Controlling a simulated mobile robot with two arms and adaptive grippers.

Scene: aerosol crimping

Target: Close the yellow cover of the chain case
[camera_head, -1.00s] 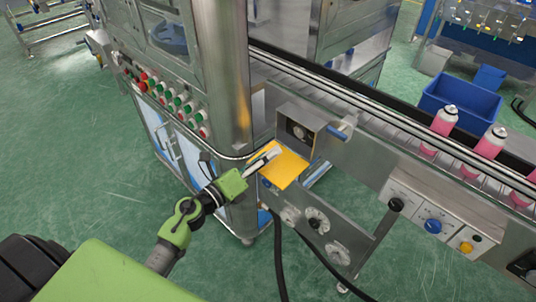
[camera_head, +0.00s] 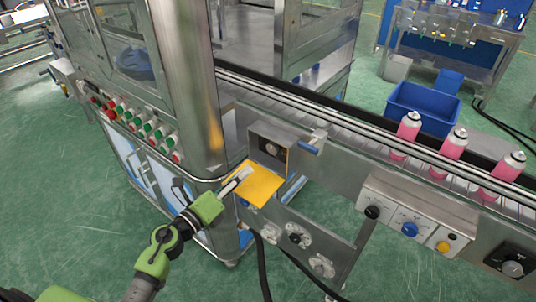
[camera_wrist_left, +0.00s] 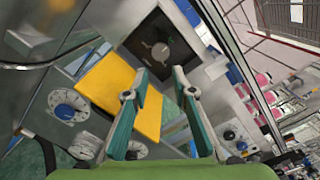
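The yellow cover (camera_head: 262,187) hangs open, sticking out like a flap below the square opening of the chain case (camera_head: 268,148). In the left wrist view the cover (camera_wrist_left: 104,82) lies behind and left of my fingers, and the dark case opening (camera_wrist_left: 160,48) is beyond the fingertips. My left gripper (camera_head: 244,174) is at the cover's left edge. In the left wrist view the gripper (camera_wrist_left: 160,74) has its two fingers apart with nothing between them; one finger overlaps the cover. I cannot tell whether it touches. My right gripper is not in view.
A conveyor (camera_head: 345,135) with several pink cans (camera_head: 452,146) runs along the machine at right. A control panel (camera_head: 412,222) with knobs is on its front. A steel column (camera_head: 190,90) stands left of the case. A blue bin (camera_head: 423,108) is behind. Green floor is open at left.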

